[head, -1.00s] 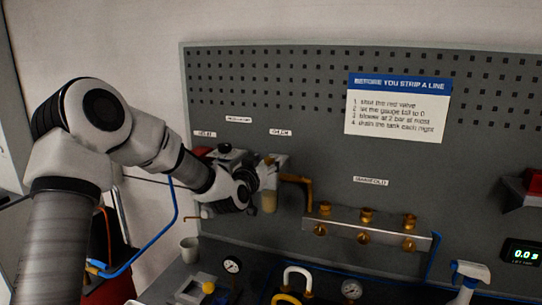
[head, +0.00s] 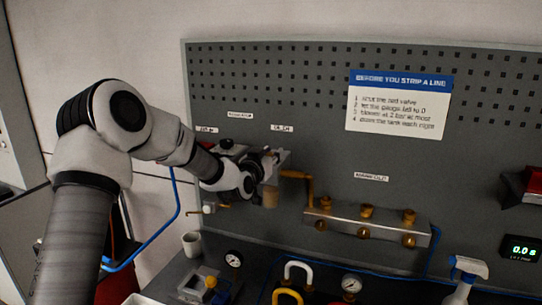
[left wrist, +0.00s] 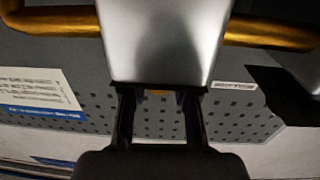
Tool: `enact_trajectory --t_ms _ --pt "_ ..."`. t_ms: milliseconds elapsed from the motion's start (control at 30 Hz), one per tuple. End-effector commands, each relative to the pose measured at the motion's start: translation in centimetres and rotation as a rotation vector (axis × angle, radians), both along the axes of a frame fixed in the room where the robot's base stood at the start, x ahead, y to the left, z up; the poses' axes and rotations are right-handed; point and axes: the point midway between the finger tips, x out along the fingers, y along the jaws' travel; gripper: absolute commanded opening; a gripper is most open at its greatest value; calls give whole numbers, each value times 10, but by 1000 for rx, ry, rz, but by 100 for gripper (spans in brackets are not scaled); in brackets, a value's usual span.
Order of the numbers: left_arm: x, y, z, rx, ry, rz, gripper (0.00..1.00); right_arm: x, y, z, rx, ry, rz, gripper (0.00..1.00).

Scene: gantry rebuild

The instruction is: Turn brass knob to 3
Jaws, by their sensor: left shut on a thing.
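My left arm reaches to the units on the grey pegboard, and my left gripper (head: 264,164) is at the right-hand unit, under the small right label. My right gripper is not in view.
A brass pipe (head: 296,175) leads from the unit towards a silver manifold (head: 340,222) with brass fittings. Below are a white cup (head: 191,244), gauges (head: 233,258) and a spray bottle (head: 466,278). A blue-topped sign (head: 398,104) hangs on the board.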

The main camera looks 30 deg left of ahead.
Motion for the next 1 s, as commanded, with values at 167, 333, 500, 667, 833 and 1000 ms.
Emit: enact_trajectory --t_ms 167,333,500,667,833,1000 --pt "0 1 -2 0 -4 -70 0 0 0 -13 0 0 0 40" --pt "0 2 -1 0 -3 -183 0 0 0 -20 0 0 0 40" --pt "0 2 4 -1 0 -318 0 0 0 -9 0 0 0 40" --pt "0 2 8 -1 2 -443 0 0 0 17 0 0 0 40" --pt "0 1 7 -1 2 -553 0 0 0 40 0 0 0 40" --pt "0 1 4 -1 1 -627 0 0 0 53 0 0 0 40"
